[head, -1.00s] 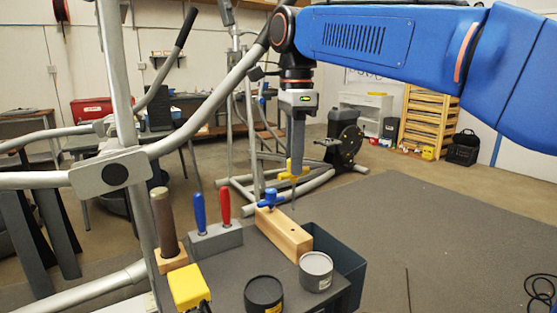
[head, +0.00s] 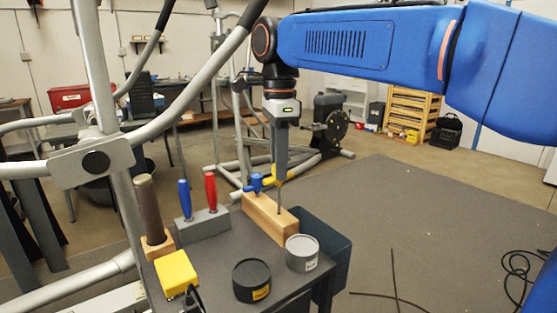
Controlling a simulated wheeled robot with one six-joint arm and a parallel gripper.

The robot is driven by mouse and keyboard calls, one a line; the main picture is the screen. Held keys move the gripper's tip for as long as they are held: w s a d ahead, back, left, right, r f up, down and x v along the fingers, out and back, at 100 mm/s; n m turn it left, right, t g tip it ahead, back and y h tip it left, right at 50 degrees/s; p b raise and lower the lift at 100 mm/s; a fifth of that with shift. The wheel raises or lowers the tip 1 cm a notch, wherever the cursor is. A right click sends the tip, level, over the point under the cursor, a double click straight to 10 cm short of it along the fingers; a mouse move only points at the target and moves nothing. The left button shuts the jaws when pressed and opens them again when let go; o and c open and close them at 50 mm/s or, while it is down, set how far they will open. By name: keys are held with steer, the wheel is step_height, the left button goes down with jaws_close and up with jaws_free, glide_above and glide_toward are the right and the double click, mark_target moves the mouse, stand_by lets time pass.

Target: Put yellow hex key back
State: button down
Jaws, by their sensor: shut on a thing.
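The yellow hex key (head: 278,177) is at the tip of my gripper (head: 281,164), which is shut on its handle. Its thin shaft points straight down. The shaft's lower end meets the top of the wooden block (head: 263,216) at its right part in the head view. I cannot tell whether the tip is inside a hole or just at the surface. A blue-handled hex key (head: 256,182) stands in the block just left of the yellow one.
The block sits on a dark cart top (head: 213,262). A grey holder (head: 203,225) with blue and red screwdrivers, a grey tin (head: 302,253), a black tin (head: 251,280) and a yellow box (head: 176,272) share it. A dark bin (head: 330,255) hangs at its right side.

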mark_target(279, 185)
steer(key=shift+r, duration=0.25)
stand_by(0.6)
steer(key=shift+f, duration=3.4)
